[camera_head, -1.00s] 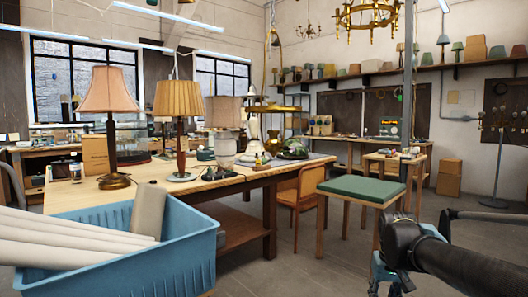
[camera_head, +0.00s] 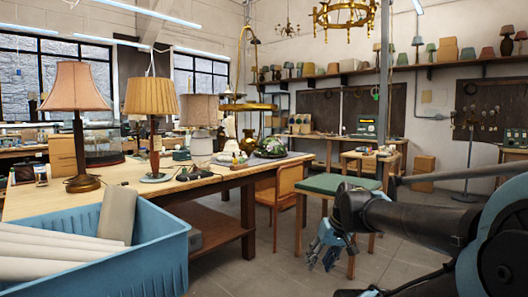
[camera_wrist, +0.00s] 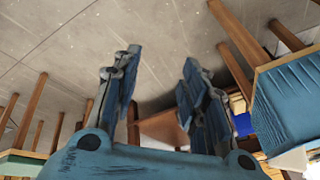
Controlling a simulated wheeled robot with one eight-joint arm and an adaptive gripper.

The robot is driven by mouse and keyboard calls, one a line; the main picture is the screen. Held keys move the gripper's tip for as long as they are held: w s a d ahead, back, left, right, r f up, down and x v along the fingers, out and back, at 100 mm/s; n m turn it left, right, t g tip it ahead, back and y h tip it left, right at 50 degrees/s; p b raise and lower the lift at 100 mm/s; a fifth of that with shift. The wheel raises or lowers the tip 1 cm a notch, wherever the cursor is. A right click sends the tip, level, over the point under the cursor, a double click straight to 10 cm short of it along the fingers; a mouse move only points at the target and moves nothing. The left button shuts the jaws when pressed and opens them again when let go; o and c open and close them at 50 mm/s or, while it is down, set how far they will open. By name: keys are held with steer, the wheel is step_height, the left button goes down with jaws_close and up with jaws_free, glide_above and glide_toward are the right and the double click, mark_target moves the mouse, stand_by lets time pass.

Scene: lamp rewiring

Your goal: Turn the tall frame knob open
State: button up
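No knob can be made out for certain in either view. A tall, thin brass frame (camera_head: 238,62) with a curved top rises behind the work table in the head view, beside a flat brass ring (camera_head: 248,107). I cannot tell whether this is the tall frame of the task. My gripper (camera_head: 328,248) hangs in front of the green-topped stool, well short of the table. In the wrist view my gripper (camera_wrist: 160,78) has its two blue fingers apart, with only floor and furniture beyond them. It is empty.
A blue bin (camera_head: 165,240) with pale rolls stands near, at lower left. The wooden table (camera_head: 215,182) carries several lamps. A chair (camera_head: 285,184) and a green-topped stool (camera_head: 335,184) stand right of it. Grey floor (camera_head: 240,272) is free between bin and stool.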

steer(key=w+a+r+n+t+y, duration=0.1)
steer(key=w+a+r+n+y, duration=0.1)
steer(key=w+a+r+y, duration=0.4)
steer(key=n+t+y, duration=0.3)
steer(key=t+y, duration=0.2)
steer(key=t, duration=0.2)
glide_toward(264, 148)
steer(key=x, duration=1)
steer(key=shift+w+a, duration=0.25)
steer(key=shift+w, duration=0.05)
steer(key=shift+c, duration=0.2)
jaws_close()
steer(key=shift+d, duration=0.15)
steer(key=shift+m, duration=0.3)
